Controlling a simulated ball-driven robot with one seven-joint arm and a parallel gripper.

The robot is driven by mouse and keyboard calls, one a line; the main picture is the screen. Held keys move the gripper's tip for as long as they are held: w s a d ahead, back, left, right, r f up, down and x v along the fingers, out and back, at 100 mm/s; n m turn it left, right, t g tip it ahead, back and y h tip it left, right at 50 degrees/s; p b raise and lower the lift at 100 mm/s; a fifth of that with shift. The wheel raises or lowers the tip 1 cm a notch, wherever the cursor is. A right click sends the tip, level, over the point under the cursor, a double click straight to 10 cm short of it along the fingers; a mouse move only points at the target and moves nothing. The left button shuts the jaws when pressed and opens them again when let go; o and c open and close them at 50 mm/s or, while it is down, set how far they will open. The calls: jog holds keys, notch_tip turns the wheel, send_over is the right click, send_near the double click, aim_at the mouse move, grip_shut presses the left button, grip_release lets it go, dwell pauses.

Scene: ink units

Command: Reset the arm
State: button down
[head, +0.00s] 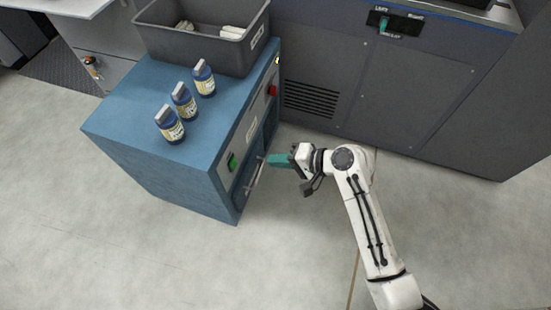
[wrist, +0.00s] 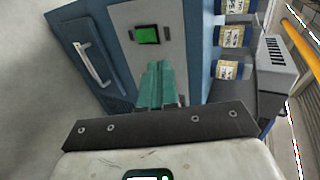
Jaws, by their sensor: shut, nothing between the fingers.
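My white arm (head: 362,215) reaches up from the lower right in the head view, bent at the elbow. My gripper (head: 272,160) has teal fingers and is beside the front of the blue cabinet (head: 125,130). In the wrist view the teal fingers of my gripper (wrist: 155,85) are together with nothing between them. They point toward the cabinet's grey panel with a green-lit button (wrist: 147,35). I cannot tell whether the fingertips touch the cabinet.
Several blue bottles, among them one at the front (head: 170,126), stand on the cabinet top beside a grey bin (head: 190,45) holding pale items. A handle (wrist: 92,66) is on the cabinet front. A dark machine (head: 400,90) stands behind. The floor (head: 200,260) in front is clear.

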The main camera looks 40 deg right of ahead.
dwell(0.4)
jog(key=s+d+f+n+g+h, duration=0.15)
jog(key=s+n+g+h, duration=0.3)
jog(key=s, duration=0.65)
jog(key=s+d+n+g+h, duration=0.25)
jog(key=s+n+g, duration=0.3)
jog(key=s, duration=0.55)
notch_tip(320, 180, up, 17)
jog(key=s+p, duration=0.1)
jog(key=p, duration=1.5)
jog(key=shift+t+h, duration=0.3)
jog(key=shift+t, duration=0.1)
jog(key=shift+d+r, duration=0.1)
